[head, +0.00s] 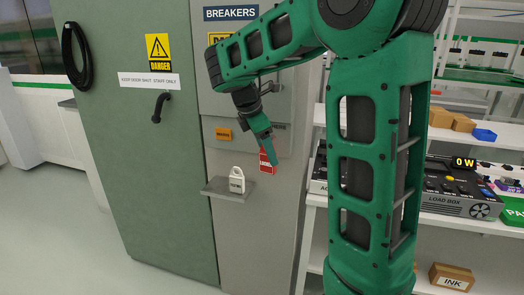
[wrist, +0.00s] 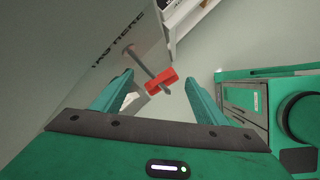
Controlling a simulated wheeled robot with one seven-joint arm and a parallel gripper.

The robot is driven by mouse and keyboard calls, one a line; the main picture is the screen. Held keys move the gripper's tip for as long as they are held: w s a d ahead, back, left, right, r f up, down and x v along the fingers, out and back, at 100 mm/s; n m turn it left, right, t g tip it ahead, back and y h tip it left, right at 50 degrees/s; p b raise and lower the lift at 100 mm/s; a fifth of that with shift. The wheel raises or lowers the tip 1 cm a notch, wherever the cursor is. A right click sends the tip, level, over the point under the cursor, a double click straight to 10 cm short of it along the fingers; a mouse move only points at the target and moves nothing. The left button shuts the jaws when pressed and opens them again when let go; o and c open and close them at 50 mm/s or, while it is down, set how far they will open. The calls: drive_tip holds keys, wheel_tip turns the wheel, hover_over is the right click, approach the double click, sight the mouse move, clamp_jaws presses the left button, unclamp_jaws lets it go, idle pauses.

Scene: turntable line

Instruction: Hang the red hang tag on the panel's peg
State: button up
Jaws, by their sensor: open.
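The red hang tag (head: 266,172) is upright in front of the grey panel (head: 232,140), just below my gripper (head: 267,150) in the head view. In the wrist view the red tag (wrist: 161,79) is seen nearly edge-on, and the panel's thin grey peg (wrist: 143,62) passes through it, with the tip showing on the near side. The tag appears to hang on the peg. My gripper (wrist: 159,76) is open, with one finger on each side of the tag and a gap to both. In the head view the peg is hidden.
A white padlock-shaped piece (head: 237,181) stands on a small grey ledge (head: 226,192) left of the tag. A green cabinet door (head: 135,130) is further left. A shelf (head: 310,198) with a load box (head: 446,200) stands to the right.

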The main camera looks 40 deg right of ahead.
drive_tip(key=v, duration=1)
drive_tip(key=shift+a+r, duration=0.15)
drive_tip(key=shift+r, duration=0.15)
drive_tip(key=s+d+f+m, duration=0.4)
drive_tip(key=s+d+m, duration=0.15)
drive_tip(key=s, duration=0.25)
drive_tip(key=s+a+f+m+y, duration=0.2)
drive_tip(key=s+f+m, duration=0.5)
drive_tip(key=s, duration=0.3)
drive_tip(key=s+a+f+m+y, duration=0.3)
drive_tip(key=s+f+m, duration=0.4)
drive_tip(key=s, duration=0.3)
drive_tip(key=shift+s+a+f+m+g, duration=0.3)
drive_tip(key=shift+s+m+g, duration=0.1)
drive_tip(key=shift+m, duration=0.45)
